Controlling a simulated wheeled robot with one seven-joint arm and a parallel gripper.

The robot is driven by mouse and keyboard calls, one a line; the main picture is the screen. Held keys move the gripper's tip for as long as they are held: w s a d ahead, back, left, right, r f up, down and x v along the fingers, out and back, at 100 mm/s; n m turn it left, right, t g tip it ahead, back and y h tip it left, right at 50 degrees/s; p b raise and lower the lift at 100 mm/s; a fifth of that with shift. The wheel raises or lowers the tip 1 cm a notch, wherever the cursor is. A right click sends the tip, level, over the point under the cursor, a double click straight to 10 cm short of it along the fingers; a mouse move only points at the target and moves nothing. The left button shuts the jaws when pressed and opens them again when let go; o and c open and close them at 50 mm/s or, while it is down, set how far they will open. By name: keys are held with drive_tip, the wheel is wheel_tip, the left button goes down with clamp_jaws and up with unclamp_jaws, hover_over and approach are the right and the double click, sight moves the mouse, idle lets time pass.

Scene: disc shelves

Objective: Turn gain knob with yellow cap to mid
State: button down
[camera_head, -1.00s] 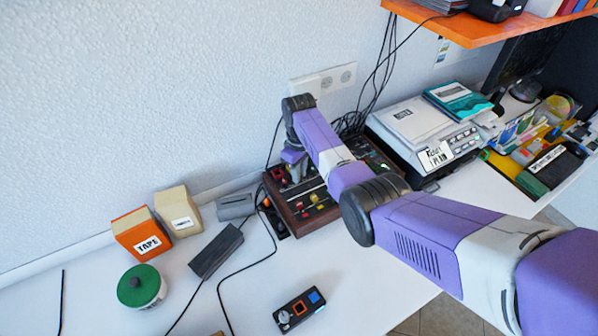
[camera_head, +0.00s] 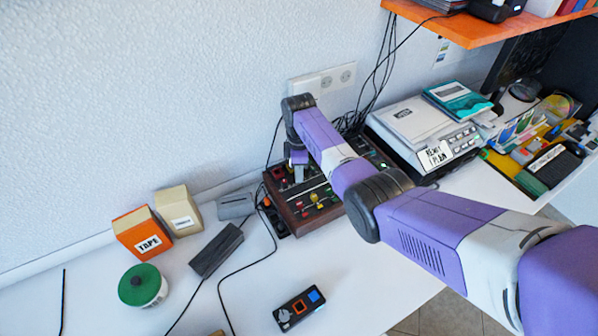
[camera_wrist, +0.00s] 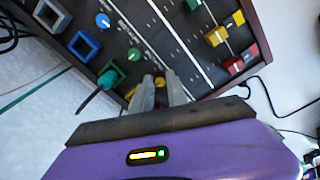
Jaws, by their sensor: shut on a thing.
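The gain knob with yellow cap (camera_wrist: 160,82) shows between the fingertips of my gripper (camera_wrist: 161,88) in the wrist view. My gripper is shut on it, and the fingers hide its sides and any pointer mark, so its angle cannot be told. The knob sits on a dark control panel with a brown frame (camera_head: 309,221). In the head view my gripper (camera_head: 298,175) points down at the back left of this panel, and my arm covers part of it.
A green knob (camera_wrist: 134,54) and a blue knob (camera_wrist: 103,20) stand near my fingers. Yellow and red blocks (camera_wrist: 226,35) and white slider tracks are on the panel too. A grey box (camera_head: 235,206) stands left of the panel, and a white machine (camera_head: 415,125) stands right.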

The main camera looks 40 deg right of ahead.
drive_tip(key=shift+w+r, duration=0.1)
idle(0.4)
drive_tip(key=c, duration=1.6)
unclamp_jaws()
wheel_tip(320, 180, up, 8)
drive_tip(key=shift+f, duration=0.1)
drive_tip(key=shift+f, duration=0.1)
